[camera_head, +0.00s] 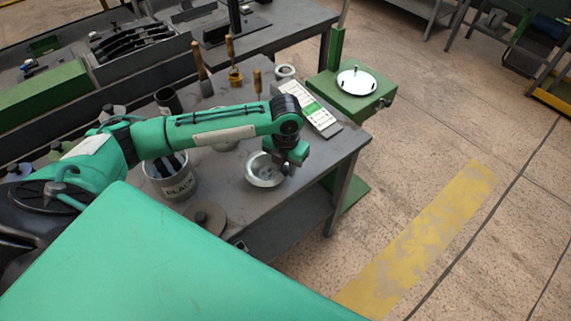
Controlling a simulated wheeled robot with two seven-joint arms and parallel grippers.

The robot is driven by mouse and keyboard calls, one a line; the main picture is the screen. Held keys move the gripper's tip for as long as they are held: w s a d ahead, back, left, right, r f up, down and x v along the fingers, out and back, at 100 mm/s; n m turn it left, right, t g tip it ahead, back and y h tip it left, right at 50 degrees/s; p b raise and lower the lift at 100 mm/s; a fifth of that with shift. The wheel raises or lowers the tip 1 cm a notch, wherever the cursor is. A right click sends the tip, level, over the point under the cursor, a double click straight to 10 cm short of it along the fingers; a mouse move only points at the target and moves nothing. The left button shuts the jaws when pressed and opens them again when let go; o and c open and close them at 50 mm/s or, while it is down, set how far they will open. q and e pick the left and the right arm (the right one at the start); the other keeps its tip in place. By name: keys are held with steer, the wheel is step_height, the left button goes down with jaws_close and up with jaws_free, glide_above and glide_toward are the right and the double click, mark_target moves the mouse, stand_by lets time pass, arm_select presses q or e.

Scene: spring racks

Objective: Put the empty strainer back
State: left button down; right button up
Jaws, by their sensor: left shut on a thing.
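My left arm reaches in from the left over the grey workbench. My left gripper (287,166) points down at the bench's front right part and is shut on the rim of a round, shallow metal bowl, which looks like the strainer (262,171). The strainer's inside faces up and looks empty. I cannot tell whether it rests on the bench or hangs just above it. The gripper's fingertips are small and partly hidden. Another round pale vessel (224,146) is partly hidden behind my arm. My right gripper is not in view.
A bucket with dark lettering (177,182) holds dark pieces on the bench (310,172). A flat round disc (205,219) lies in front. A labelled panel (307,105), wooden-handled tools (201,73) and a small ring-shaped dish (285,71) stand behind. A green scale-like stand (352,98) carries a white plate.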

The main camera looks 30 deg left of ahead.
arm_select(q)
steer(key=c, duration=1.2)
jaws_free()
step_height(320, 180, up, 12)
steer(key=shift+r+b, duration=0.1)
steer(key=shift+b, duration=1)
steer(key=shift+s, duration=0.1)
